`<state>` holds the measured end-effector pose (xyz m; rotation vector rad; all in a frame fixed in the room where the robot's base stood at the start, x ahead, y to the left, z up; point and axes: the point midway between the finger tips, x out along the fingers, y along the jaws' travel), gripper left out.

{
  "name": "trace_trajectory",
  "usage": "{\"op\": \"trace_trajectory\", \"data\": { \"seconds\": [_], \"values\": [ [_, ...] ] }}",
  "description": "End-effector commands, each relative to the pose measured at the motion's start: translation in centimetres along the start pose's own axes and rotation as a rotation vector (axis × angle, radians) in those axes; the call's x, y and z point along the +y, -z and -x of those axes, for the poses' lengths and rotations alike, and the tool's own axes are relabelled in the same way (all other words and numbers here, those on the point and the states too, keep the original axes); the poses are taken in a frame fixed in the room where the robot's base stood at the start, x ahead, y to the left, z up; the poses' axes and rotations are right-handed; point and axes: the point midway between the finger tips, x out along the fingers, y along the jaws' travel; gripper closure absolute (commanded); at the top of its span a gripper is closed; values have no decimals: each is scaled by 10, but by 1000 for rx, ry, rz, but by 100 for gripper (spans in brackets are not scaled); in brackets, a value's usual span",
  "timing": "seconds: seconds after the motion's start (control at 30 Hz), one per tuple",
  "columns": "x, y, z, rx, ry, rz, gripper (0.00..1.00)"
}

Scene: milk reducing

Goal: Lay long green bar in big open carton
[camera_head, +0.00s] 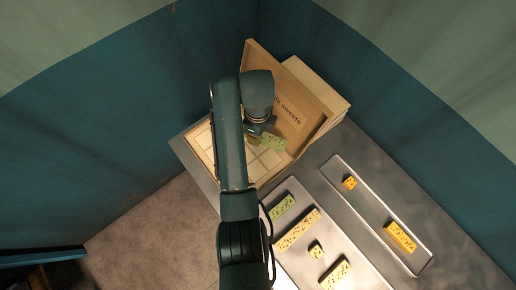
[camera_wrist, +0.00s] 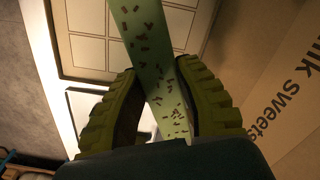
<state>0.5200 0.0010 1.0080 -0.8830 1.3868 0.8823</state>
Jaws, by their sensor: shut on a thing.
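The long green bar (camera_wrist: 152,48), pale with brown specks, is held between the two ridged fingers of my gripper (camera_wrist: 165,105). In the head view the green bar (camera_head: 273,142) shows beside my gripper (camera_head: 256,134), over the big open carton (camera_head: 294,138). The carton's raised flap reads "milk sweets". Its bottom shows a grid of pale square compartments, seen below the bar in the wrist view (camera_wrist: 88,50). The bar appears to be above the compartments; the exact gap cannot be told.
A tray (camera_head: 290,187) right of my arm holds a shorter green bar (camera_head: 282,207) and several yellow pieces. A long metal tray (camera_head: 371,205) farther right holds a small yellow piece (camera_head: 349,183) and a yellow bar (camera_head: 400,237). Walls stand close behind the carton.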

Motion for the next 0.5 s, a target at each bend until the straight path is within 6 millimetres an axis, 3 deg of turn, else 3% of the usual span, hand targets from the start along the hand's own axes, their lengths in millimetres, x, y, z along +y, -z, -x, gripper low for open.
{"op": "trace_trajectory", "data": {
  "seconds": [0.03,0.2,0.3,0.5],
  "values": [
    [-8,-4,-19,-3,5,-117,100],
    [-20,-8,-18,-2,3,-398,100],
    [-21,-8,-25,0,0,-449,100],
    [-21,-8,-66,1,-1,-453,100]
  ]
}}
